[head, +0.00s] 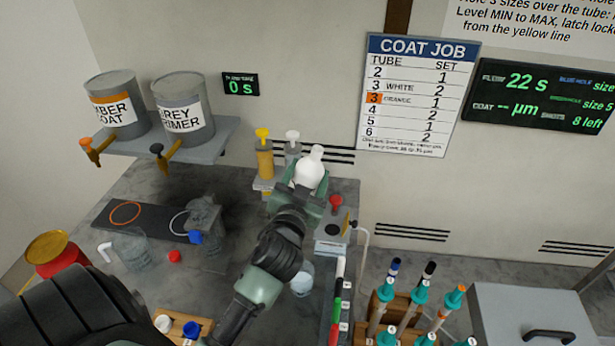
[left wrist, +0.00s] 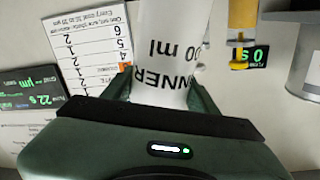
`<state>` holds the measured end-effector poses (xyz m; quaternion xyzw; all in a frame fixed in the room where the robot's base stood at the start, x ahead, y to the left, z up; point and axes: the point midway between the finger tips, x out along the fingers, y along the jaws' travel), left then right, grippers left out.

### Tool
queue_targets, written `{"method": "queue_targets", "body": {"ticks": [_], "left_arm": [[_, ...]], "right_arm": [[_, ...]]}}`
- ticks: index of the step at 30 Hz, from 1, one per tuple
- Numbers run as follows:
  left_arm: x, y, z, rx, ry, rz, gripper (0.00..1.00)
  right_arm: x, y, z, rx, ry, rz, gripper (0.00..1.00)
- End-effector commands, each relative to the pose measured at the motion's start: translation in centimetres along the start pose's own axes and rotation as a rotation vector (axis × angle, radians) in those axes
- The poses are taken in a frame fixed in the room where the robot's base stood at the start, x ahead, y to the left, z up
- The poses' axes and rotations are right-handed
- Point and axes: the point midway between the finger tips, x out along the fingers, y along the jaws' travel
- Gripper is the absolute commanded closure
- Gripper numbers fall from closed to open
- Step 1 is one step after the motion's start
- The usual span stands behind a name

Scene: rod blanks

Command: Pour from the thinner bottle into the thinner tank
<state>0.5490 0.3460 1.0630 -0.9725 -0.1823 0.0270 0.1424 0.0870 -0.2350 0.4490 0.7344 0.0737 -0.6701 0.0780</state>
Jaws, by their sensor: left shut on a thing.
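My left gripper (head: 306,192) is shut on the white thinner bottle (head: 310,172). It holds it in front of the back wall, above the rear of the bench. In the left wrist view the bottle (left wrist: 165,50) fills the space between the jaws, and part of its label reads "NNER" and "00 ml". It looks roughly upright. No tank label reading thinner can be read, so I cannot tell which vessel is the thinner tank. A clear vessel with a blue fitting (head: 205,213) stands left of the gripper. My right gripper is not in view.
A clear jug (head: 130,250) stands at left. Two labelled drums (head: 182,92) sit on a shelf. Racked rods (head: 420,298) are front right.

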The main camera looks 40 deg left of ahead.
Motion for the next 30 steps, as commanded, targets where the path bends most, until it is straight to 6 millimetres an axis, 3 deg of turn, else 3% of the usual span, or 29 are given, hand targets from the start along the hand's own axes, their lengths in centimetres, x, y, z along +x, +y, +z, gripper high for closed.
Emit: {"method": "queue_targets", "body": {"ticks": [1, 15, 30], "left_arm": [[0.0, -0.3, -1.0, -0.024, 0.003, -0.001, 1.00], [0.0, -1.2, -5.2, -0.231, 0.003, 0.000, 1.00], [0.0, -1.4, -6.2, -0.291, 0.001, 0.000, 1.00]], "right_arm": [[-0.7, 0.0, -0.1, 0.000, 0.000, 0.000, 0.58], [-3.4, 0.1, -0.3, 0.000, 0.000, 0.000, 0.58], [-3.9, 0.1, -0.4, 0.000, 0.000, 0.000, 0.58]]}}
